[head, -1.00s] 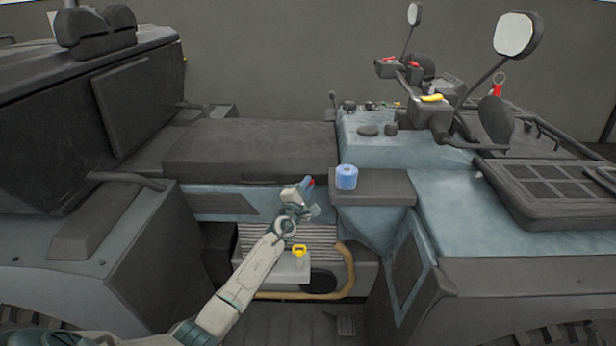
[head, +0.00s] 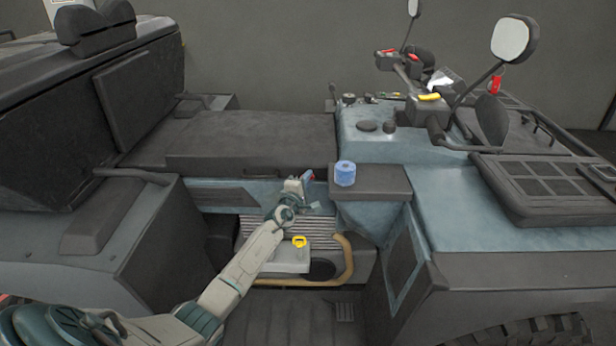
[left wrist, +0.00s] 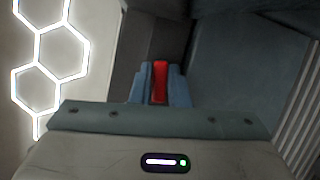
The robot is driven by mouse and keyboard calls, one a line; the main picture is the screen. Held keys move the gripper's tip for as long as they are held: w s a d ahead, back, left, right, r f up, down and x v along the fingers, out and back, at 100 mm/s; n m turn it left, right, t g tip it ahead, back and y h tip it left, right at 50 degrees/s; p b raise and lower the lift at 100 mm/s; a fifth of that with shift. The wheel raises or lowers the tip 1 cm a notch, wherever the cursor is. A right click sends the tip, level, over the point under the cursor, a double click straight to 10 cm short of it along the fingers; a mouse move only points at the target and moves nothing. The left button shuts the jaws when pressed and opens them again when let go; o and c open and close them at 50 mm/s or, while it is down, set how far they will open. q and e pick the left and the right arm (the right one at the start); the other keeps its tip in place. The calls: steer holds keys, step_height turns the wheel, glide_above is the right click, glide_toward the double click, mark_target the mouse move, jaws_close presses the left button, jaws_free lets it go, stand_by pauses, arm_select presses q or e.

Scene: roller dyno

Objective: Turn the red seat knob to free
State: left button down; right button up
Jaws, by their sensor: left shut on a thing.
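The red seat knob (left wrist: 160,82) is a narrow upright red bar in the left wrist view, between the two blue fingers of my left gripper (left wrist: 160,86). The gripper is shut on it. In the head view my left gripper (head: 306,179) is at the blue side panel just below the dark seat (head: 250,140), and only a small bit of red (head: 311,178) shows at its tip. The knob's exact angle is hard to tell there. My right gripper is not in view.
A blue roll (head: 345,174) stands on a dark ledge (head: 375,183) just right of my left gripper. A yellow-handled cap (head: 300,241) and a tan hose (head: 348,262) are below the arm. Handlebars and mirrors (head: 514,39) rise at the right.

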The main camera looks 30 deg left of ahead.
arm_select(q)
steer(key=c, duration=1.4)
jaws_free()
steer(key=shift+s+r, duration=0.1)
steer(key=shift+s, duration=0.05)
steer(key=shift+c, duration=0.2)
arm_select(e)
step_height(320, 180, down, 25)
steer(key=b, duration=2.5)
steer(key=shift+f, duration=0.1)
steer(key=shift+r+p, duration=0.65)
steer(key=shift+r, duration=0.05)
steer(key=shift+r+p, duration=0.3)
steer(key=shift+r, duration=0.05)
arm_select(q)
steer(key=s+d+f+n+g+y, duration=0.2)
steer(key=s+f+n, duration=0.8)
steer(key=n, duration=0.7)
steer(key=s+d+f+n+g+y, duration=0.3)
steer(key=s+d+f+n+y, duration=0.2)
steer(key=s+f+n, duration=0.6)
steer(key=shift+n+g, duration=0.3)
steer(key=shift+n, duration=2.9)
